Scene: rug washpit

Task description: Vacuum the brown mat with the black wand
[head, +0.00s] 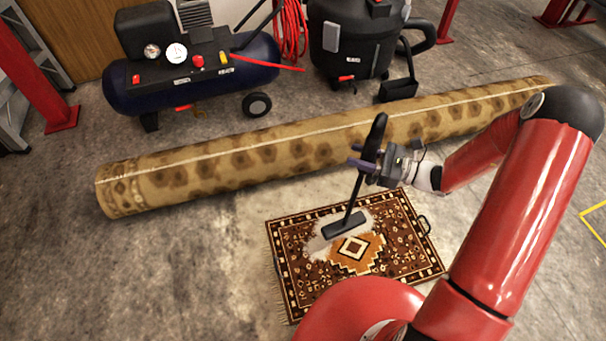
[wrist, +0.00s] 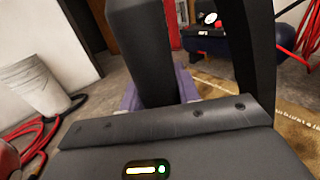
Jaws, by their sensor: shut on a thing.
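The brown patterned mat (head: 295,272) lies flat on the concrete floor, with a dark handle at each of two opposite sides. A pale grey dusty patch (head: 318,243) covers part of its upper middle. My gripper (head: 370,165) is shut on the black wand (head: 354,195) and holds it steeply tilted above the mat. The wand's flat head (head: 344,225) is over the dusty patch and looks to be at the mat's surface; exact contact cannot be told. In the wrist view the black wand (wrist: 140,50) stands between the purple-grey fingers. My arm hides the mat's lower edge.
A long rolled rug (head: 240,160) lies across the floor behind the mat. A blue compressor (head: 190,80) and a black shop vacuum (head: 350,40) stand beyond it. A red post (head: 35,70) is at left. The floor left of the mat is clear.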

